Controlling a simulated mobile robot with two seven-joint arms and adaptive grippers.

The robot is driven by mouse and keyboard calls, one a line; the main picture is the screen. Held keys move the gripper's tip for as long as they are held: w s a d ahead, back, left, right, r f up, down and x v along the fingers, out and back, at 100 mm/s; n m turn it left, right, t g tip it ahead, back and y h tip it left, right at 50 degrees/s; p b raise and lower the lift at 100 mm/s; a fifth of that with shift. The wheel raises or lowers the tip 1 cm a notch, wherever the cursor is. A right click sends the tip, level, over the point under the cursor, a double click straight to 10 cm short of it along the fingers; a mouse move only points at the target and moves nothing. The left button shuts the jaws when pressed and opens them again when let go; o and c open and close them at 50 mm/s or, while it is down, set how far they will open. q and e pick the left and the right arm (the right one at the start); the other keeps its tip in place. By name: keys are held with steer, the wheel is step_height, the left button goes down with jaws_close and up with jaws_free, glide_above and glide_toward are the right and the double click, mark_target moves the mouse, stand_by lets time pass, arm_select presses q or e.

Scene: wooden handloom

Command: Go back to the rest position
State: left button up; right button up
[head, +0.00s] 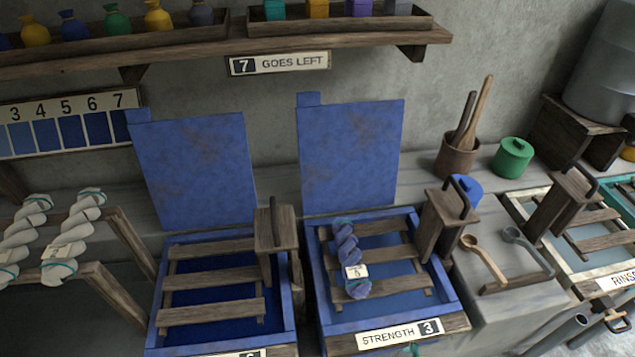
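Neither of my grippers shows in the head view. A blue-violet twisted skein (348,258) with a small tag lies on the slatted rack of the right blue vat (314,272), which is labelled "STRENGTH 3". The left blue vat (286,305) has a bare slatted rack over dark blue liquid. Its label is partly cut off at the bottom edge. Both vats have their blue lids (350,155) raised upright behind them. Two pale skeins (75,235) with tags hang on a wooden stand (125,240) at the left.
A wall shelf (220,45) holds bags and small boxes above a sign reading "7 GOES LEFT" (280,63). A numbered blue shade card (70,125) hangs at left. Ladles (485,258), a green jar (513,158), a blue jar (467,188) and a rinse vat (560,275) stand right.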

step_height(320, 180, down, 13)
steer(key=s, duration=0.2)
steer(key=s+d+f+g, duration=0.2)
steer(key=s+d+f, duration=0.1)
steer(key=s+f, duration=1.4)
